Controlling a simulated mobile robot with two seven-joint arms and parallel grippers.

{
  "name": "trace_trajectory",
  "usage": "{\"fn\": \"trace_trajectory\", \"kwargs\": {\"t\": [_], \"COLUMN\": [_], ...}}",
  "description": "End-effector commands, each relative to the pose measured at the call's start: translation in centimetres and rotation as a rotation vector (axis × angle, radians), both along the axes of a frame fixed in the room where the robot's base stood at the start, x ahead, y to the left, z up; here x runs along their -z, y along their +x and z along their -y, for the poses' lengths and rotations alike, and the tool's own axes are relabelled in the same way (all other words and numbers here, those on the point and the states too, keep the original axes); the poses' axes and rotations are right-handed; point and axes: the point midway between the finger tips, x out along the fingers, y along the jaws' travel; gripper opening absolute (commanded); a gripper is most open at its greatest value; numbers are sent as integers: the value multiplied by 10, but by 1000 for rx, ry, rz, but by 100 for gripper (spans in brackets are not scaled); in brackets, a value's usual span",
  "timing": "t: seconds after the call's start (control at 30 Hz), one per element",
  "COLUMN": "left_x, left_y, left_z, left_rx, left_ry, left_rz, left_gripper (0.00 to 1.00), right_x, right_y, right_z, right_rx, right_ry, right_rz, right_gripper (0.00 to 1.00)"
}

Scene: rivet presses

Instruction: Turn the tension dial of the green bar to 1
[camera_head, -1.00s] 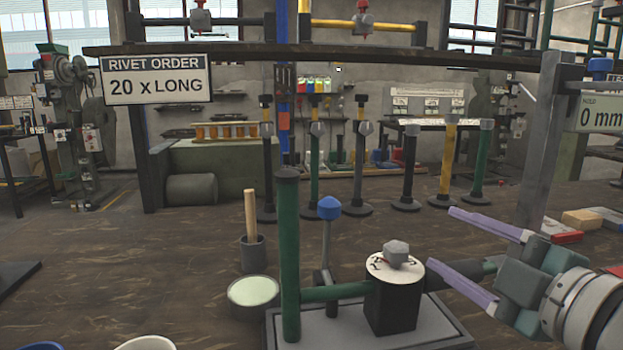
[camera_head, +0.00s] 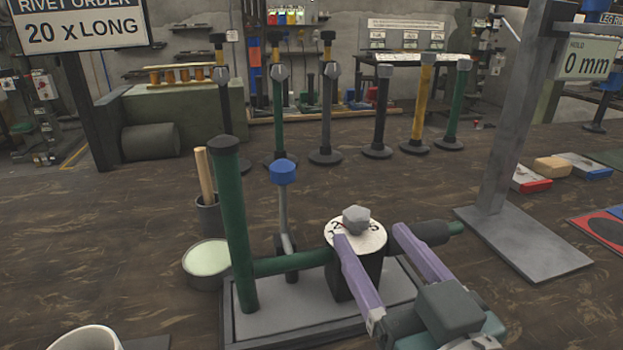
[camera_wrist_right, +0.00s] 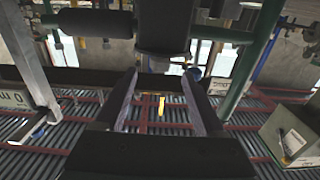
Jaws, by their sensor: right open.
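The green bar (camera_head: 290,263) runs level from a green post (camera_head: 236,215) into a black block (camera_head: 345,280) on a grey base plate. The tension dial (camera_head: 340,233) is a white numbered disc on top of the block, with a grey hexagonal knob (camera_head: 356,219); its numbers are too small to read surely. My right gripper (camera_head: 372,235) is open, its purple fingers apart. One finger overlaps the dial's front edge in the head view; the other is right of the knob, over the bar's dark sleeve. The right wrist view shows both fingers (camera_wrist_right: 160,88) apart with nothing clearly between them. My left gripper is out of view.
A blue-topped lever (camera_head: 283,173) stands behind the bar. A bowl (camera_head: 207,260) and a pot with a wooden handle (camera_head: 206,190) are left of the post. A grey stand (camera_head: 522,243) with a "0 mm" sign is at right. Several posts stand behind.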

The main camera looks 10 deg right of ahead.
Motion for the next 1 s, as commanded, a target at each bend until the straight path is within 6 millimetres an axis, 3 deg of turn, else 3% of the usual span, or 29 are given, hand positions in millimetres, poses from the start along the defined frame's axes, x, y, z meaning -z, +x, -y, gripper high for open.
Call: {"fn": "trace_trajectory", "kwargs": {"t": [0.3,0.5,0.87,1.0], "left_x": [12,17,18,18], "left_y": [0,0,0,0], "left_z": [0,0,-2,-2], "left_rx": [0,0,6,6], "left_ry": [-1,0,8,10], "left_rz": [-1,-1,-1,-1], "left_gripper": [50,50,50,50], "right_x": [1,1,0,0], "right_y": [58,84,91,91], "right_z": [-2,-3,-3,-3], "right_rx": [0,0,0,0], "right_ry": [-5,-6,-7,-7], "right_rz": [3,0,-1,-1], "right_gripper": [71,71,71,59]}}
